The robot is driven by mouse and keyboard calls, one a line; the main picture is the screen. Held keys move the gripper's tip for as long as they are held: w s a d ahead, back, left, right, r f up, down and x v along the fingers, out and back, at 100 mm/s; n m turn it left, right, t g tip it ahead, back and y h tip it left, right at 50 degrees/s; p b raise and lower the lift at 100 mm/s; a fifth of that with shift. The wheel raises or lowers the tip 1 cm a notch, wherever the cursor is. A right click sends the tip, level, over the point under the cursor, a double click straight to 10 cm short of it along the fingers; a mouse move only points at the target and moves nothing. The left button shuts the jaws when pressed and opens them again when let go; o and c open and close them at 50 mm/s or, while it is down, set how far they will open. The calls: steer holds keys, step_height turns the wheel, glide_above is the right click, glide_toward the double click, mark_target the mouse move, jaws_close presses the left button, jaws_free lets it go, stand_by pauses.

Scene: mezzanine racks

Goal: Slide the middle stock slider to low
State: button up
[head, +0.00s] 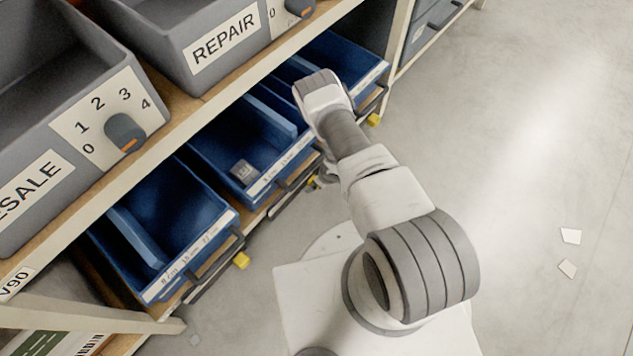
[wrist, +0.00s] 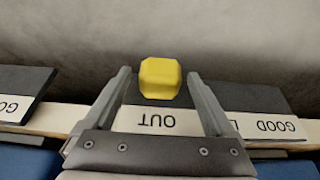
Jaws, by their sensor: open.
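The middle stock slider has a yellow knob (head: 313,182) on a dark track along the shelf edge below the middle blue bin (head: 215,150). In the wrist view the yellow knob (wrist: 160,78) stands between the fingers of my open gripper (wrist: 158,74), with a gap visible on each side. The label strip (wrist: 150,121) appears upside down. OUT is beside the knob, GOOD is farther right, and a word starting with L is mostly hidden by the right finger. In the head view my arm hides most of my gripper (head: 319,178).
A near slider knob (head: 241,261) and a far slider knob (head: 374,119) sit on similar tracks. Grey bins with dials, one marked REPAIR (head: 225,45), stand on the shelf above. The floor (head: 530,150) to the right is open, with small paper scraps (head: 570,236).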

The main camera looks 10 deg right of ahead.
jaws_close()
stand_by(0.3)
steer(key=shift+s+a, duration=0.1)
